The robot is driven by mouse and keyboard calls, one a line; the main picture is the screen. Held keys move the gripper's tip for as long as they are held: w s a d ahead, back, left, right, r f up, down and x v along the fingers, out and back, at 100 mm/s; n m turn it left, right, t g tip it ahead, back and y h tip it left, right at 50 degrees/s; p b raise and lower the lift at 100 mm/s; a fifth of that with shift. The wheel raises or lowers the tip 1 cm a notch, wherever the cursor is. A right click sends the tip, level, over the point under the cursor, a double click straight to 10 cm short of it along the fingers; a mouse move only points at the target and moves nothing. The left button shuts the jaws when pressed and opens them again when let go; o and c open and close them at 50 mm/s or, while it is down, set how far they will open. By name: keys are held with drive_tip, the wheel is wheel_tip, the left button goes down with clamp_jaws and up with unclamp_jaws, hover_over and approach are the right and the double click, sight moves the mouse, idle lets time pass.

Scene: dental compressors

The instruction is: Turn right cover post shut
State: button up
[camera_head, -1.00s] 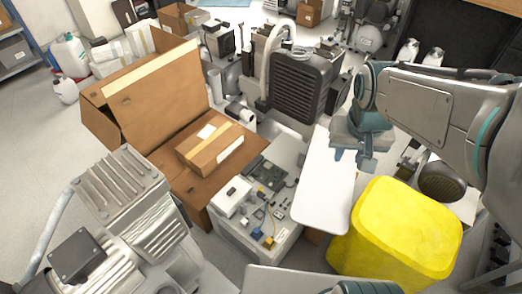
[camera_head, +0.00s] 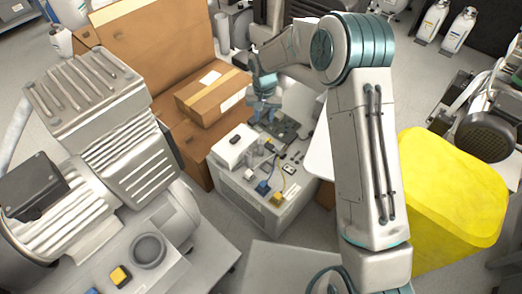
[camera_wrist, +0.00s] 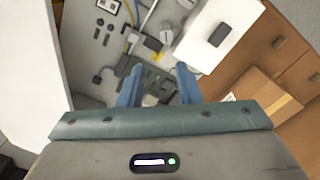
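An open light grey control box (camera_head: 262,212) stands on the floor in the middle of the head view, with a circuit board (camera_head: 284,127), a white module (camera_head: 233,147) and small blue and yellow parts inside. Its white open cover panel (camera_head: 318,150) stands at its right, partly behind my arm; it fills the left of the wrist view (camera_wrist: 28,60). I cannot pick out the right cover post for sure among the small parts. My gripper (camera_head: 264,97) is above the far end of the box. In the wrist view my gripper (camera_wrist: 158,82) is open, with nothing visibly held between its fingers.
A grey compressor (camera_head: 100,130) fills the left front. A yellow bin (camera_head: 455,200) stands close to my arm on the right.

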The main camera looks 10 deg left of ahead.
sight(261, 141)
drive_tip(key=f+b, duration=0.1)
drive_tip(key=f, duration=0.4)
drive_tip(key=f+b, duration=0.2)
drive_tip(key=f, duration=0.3)
drive_tip(key=a+f+b, duration=0.1)
drive_tip(key=f, duration=0.5)
clamp_jaws()
